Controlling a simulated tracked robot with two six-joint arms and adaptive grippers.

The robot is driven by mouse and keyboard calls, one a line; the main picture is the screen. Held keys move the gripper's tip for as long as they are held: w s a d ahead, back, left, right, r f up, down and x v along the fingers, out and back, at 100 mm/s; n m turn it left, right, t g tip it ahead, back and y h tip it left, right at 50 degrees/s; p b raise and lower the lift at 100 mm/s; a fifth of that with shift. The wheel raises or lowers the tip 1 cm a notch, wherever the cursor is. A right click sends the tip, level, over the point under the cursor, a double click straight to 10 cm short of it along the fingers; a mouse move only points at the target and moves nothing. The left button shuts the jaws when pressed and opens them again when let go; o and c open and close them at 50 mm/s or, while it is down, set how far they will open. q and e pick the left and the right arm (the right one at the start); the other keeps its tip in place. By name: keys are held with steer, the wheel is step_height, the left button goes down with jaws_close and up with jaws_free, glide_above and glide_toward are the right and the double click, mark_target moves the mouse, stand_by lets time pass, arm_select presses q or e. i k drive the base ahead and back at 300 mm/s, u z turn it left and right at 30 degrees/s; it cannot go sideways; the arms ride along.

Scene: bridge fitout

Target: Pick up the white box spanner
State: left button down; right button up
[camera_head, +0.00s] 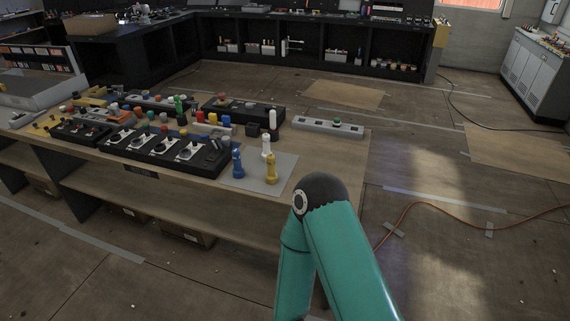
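A white upright piece (266,147), which looks like the white box spanner, stands on a grey mat (237,183) near the right end of the workbench. A blue piece (238,164) of similar shape stands to its left, and a yellow one (271,169) stands just in front of it. The yellow one hides its lower part. Another white upright piece (272,120) stands farther back, off the mat. Only a teal arm of mine with a dark elbow shows, in front of the bench's right end. Neither gripper is in view.
Black control panels (165,146) with knobs and levers fill the bench left of the mat. A grey strip (328,127) with buttons lies at the bench's back right. An orange cable (440,203) crosses the floor at right. The floor behind the bench is mostly clear.

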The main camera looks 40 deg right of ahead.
mark_target(266, 137)
steer(key=z, duration=0.3)
steer(key=k, duration=0.25)
steer(key=z, duration=0.5)
steer(key=i, duration=1.05)
steer(key=u, duration=0.05)
